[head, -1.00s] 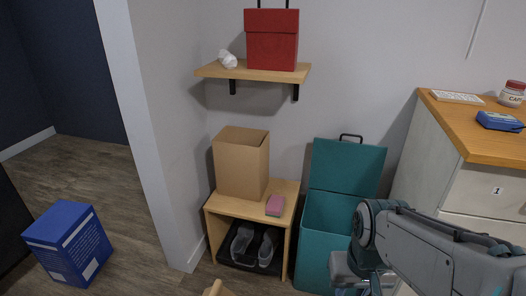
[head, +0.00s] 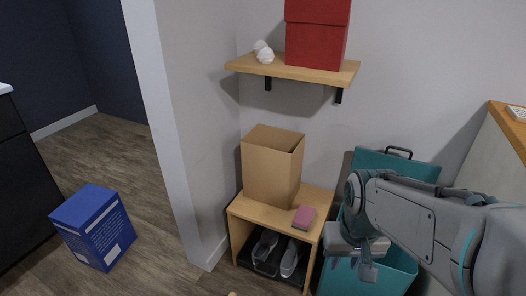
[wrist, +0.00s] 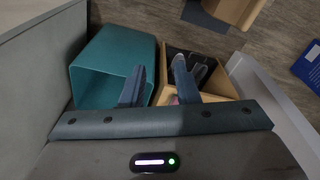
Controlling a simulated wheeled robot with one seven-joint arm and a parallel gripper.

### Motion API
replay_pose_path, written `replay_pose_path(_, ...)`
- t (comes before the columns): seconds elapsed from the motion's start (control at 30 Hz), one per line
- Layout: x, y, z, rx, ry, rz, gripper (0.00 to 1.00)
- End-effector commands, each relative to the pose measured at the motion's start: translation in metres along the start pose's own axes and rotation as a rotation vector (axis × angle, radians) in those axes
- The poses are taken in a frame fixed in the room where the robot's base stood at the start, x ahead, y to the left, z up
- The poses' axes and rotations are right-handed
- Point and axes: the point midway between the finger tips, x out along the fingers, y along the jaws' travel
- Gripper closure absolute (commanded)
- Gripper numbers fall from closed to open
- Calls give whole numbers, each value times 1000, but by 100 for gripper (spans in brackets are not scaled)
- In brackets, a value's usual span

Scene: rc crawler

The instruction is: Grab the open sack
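The brown open-topped sack (head: 272,172) stands upright on a low wooden bench in the head view, its open mouth facing up. My gripper (head: 366,268) is to the right of the sack and lower in the picture, over the teal bin, apart from the sack. In the wrist view the two fingers of my gripper (wrist: 159,66) are spread with nothing between them. I cannot make out the sack in the wrist view.
The low bench (head: 257,212) holds a pink block (head: 304,217) beside the sack and shoes (head: 266,248) below. A teal bin (head: 338,280) with a raised lid stands right. A wall shelf (head: 290,70) carries a red box (head: 317,35). A blue box (head: 95,227) is on the floor.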

Motion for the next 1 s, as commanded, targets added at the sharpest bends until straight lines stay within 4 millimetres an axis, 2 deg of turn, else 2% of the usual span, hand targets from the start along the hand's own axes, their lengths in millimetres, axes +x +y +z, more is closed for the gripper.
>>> replay_pose_path(0.17, -23, -1, -78, 53, 29, 38, 72)
replay_pose_path(0.2, -26, -3, -99, 67, 39, 47, 72)
replay_pose_path(0.33, -32, -12, -165, 109, 75, 70, 72)
replay_pose_path(0.57, -24, -36, -275, 193, 146, 93, 72)
replay_pose_path(0.7, -8, -51, -335, 251, 189, 97, 72)
replay_pose_path(0.83, 10, -65, -380, 303, 228, 95, 72)
replay_pose_path(1.0, 29, -77, -414, 351, 263, 89, 72)
